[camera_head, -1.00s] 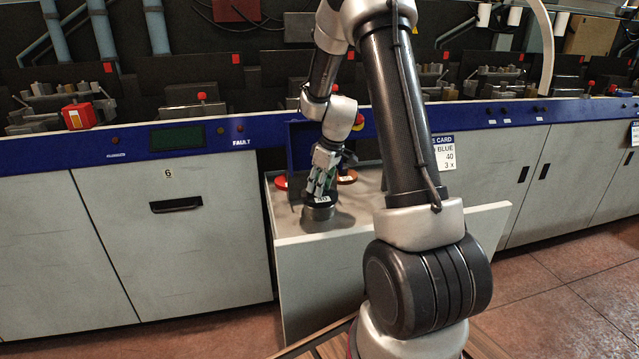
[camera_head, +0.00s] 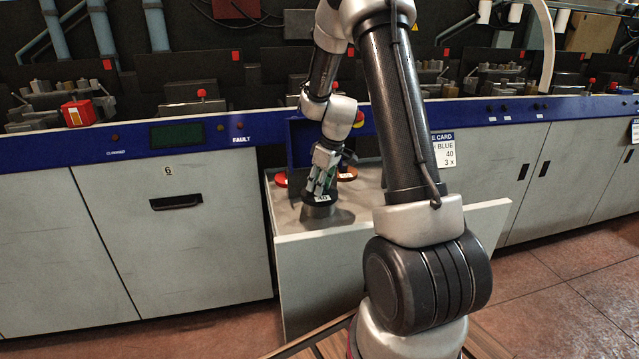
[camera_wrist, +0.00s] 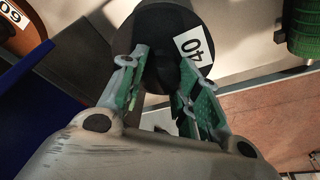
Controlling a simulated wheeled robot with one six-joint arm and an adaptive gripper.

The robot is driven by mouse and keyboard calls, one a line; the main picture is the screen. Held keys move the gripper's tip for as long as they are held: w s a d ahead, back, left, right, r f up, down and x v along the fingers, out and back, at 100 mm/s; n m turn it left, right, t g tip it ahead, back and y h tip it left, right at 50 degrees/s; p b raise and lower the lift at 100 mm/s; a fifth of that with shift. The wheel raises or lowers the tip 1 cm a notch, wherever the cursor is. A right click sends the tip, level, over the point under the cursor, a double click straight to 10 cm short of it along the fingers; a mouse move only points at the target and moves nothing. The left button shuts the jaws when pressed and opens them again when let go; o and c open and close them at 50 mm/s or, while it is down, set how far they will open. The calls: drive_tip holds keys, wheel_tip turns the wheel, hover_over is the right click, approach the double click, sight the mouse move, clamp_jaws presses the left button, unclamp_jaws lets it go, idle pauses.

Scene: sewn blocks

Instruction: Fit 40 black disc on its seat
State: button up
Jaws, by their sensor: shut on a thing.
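The black disc (camera_wrist: 165,22) carries a white label reading 40 and lies between the fingers of my gripper (camera_wrist: 159,66) in the wrist view. My gripper (camera_head: 319,188) is shut on it and points down over the pale worktop in the head view. The disc looks level and over the seat. I cannot tell whether it is fully down, as the fingers and disc hide the contact.
A brown disc labelled 60 (camera_wrist: 18,22) lies at the upper left in the wrist view. A blue panel (camera_head: 299,146) stands behind my gripper. A green ribbed thing (camera_wrist: 303,28) is at the right.

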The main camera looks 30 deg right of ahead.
drive_tip(key=o, duration=1.2)
drive_tip(key=v, duration=1.2)
drive_tip(key=shift+a, duration=0.1)
